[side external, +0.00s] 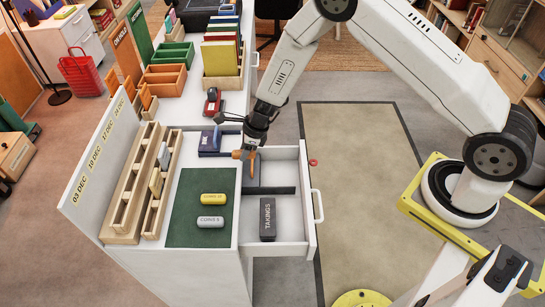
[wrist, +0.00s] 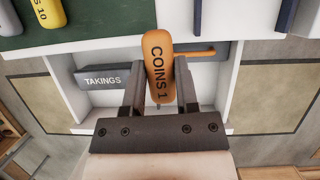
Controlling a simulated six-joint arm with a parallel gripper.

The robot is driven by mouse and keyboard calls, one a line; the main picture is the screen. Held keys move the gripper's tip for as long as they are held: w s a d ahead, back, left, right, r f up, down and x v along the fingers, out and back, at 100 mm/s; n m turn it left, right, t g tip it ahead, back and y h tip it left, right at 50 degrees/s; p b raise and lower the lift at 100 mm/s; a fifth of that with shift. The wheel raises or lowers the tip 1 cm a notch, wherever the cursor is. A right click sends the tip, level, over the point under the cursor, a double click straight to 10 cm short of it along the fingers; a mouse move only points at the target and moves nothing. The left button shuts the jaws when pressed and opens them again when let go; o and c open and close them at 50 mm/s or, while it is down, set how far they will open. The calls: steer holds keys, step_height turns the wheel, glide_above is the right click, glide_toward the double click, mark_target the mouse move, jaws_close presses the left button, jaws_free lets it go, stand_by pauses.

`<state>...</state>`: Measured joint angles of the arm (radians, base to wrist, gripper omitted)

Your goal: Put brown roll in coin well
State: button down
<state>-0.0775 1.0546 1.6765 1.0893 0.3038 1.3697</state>
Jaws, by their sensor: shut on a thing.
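The brown roll (wrist: 158,62), orange-brown and lettered COINS 1, is gripped between the two fingers of my gripper (wrist: 160,88). In the side view my gripper (side external: 248,149) points down over the back left part of the open drawer (side external: 308,200), with the roll (side external: 252,164) at its tips. Whether the roll touches the drawer floor, I cannot tell. A dark divider (side external: 270,190) crosses the drawer. The compartment behind it looks mostly empty; no label marks a coin well. A dark TAKINGS box (side external: 267,220) lies in the front compartment.
A yellow roll (side external: 213,199) and a grey roll (side external: 210,222) lie on the green mat (side external: 190,235) left of the drawer. A dark blue box (side external: 210,142) stands near my gripper.

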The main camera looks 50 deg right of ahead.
steer(key=s+d+f, duration=0.5)
steer(key=d+f, duration=0.1)
steer(key=d, duration=0.5)
steer(key=shift+d+f, duration=0.15)
steer(key=shift+f, duration=0.25)
steer(key=shift+f, duration=0.3)
steer(key=shift+f, duration=3.8)
steer(key=shift+c, duration=1.4)
jaws_free()
steer(key=shift+r, duration=0.1)
steer(key=v, duration=0.7)
steer(key=shift+s+r, duration=0.15)
steer(key=shift+r, duration=0.1)
